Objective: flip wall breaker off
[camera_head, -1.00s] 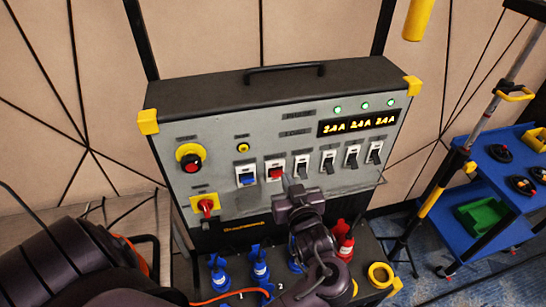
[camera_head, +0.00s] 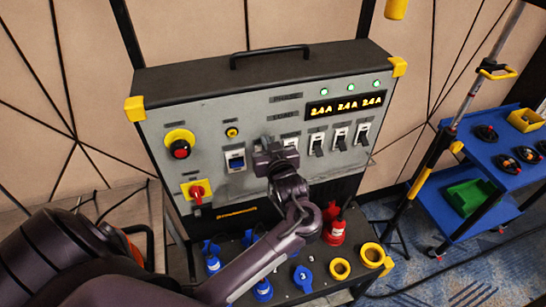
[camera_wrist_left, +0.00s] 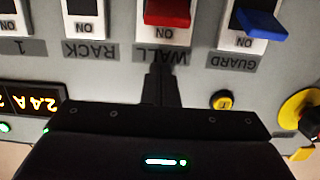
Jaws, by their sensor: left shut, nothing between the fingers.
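The grey breaker panel (camera_head: 213,128) shows a row of breakers. The wall breaker (camera_wrist_left: 168,12) has a red lever at the top of the left wrist view, above an upside-down WALL label and beside the word ON. In the head view my left gripper (camera_head: 276,158) hides it. In the left wrist view the left gripper's closed fingertips (camera_wrist_left: 164,70) are over the WALL label, just short of the red lever. I cannot tell whether they touch the panel. The fingers are shut and empty. My right gripper is not in view.
The blue-lever guard breaker (camera_head: 236,161) is left of the gripper in the head view; the rack breaker (camera_wrist_left: 86,10) neighbours the wall breaker. A red emergency button (camera_head: 180,149) and red rotary switch (camera_head: 197,191) sit further left. Several plugs stand on the ledge below.

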